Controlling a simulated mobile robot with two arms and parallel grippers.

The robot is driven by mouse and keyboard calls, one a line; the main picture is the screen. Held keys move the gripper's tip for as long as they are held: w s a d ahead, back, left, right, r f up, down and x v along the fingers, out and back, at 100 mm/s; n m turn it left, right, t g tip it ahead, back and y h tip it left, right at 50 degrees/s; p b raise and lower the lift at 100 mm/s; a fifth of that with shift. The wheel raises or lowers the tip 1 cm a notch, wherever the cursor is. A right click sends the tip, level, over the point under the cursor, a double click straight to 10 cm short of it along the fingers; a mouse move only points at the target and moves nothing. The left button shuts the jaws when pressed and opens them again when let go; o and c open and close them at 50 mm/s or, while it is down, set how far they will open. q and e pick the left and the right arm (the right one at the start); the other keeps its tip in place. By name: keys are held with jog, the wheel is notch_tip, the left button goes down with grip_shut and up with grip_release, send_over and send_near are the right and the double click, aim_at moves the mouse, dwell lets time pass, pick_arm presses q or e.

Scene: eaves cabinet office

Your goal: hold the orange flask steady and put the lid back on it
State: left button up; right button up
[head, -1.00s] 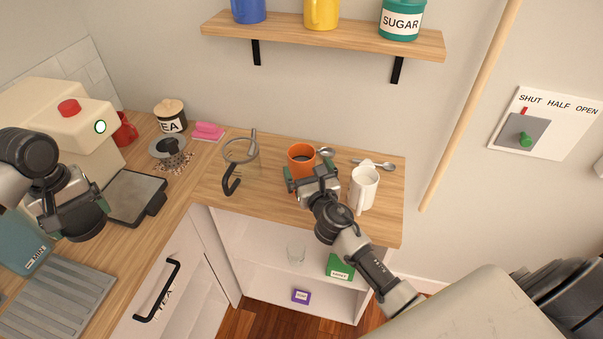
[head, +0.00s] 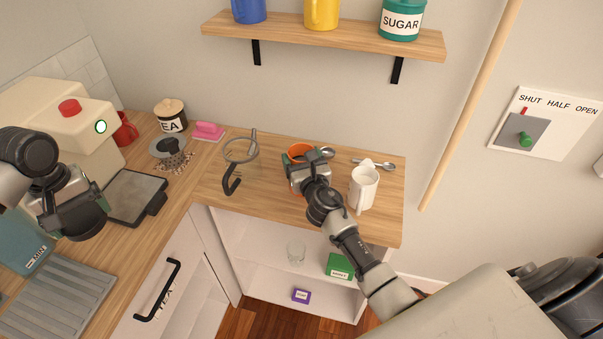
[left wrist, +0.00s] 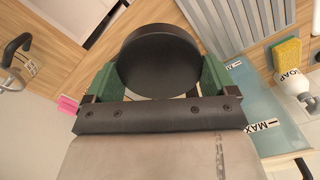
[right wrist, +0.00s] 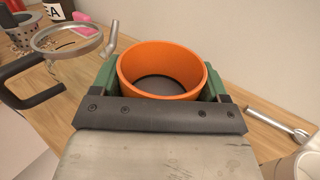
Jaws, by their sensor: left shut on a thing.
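The orange flask (head: 299,150) stands on the wooden counter, mostly hidden behind my right gripper (head: 308,172) in the head view. In the right wrist view the flask (right wrist: 162,68) is upright, open at the top and dark inside. The green fingers of my right gripper (right wrist: 160,85) are on both sides of it; whether they press on it I cannot tell. My left gripper (left wrist: 160,80) is shut on the round black lid (left wrist: 158,58). In the head view the left gripper (head: 75,205) is well left of the flask, over the worktop by the coffee machine.
A white mug (head: 364,188) stands close right of the flask, with spoons (head: 375,163) behind. A glass jug with a black handle (head: 231,180) stands to the left. A wall shelf (head: 330,36) is above. The counter between jug and flask is clear.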

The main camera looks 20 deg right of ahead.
aim_at(84, 227)
jog(key=c, duration=0.9)
pick_arm(q)
notch_tip(84, 227, up, 4)
jog(key=p, duration=0.4)
pick_arm(e)
jog(key=shift+o, duration=0.2)
notch_tip(84, 227, up, 10)
pick_arm(q)
jog(key=shift+r, duration=0.1)
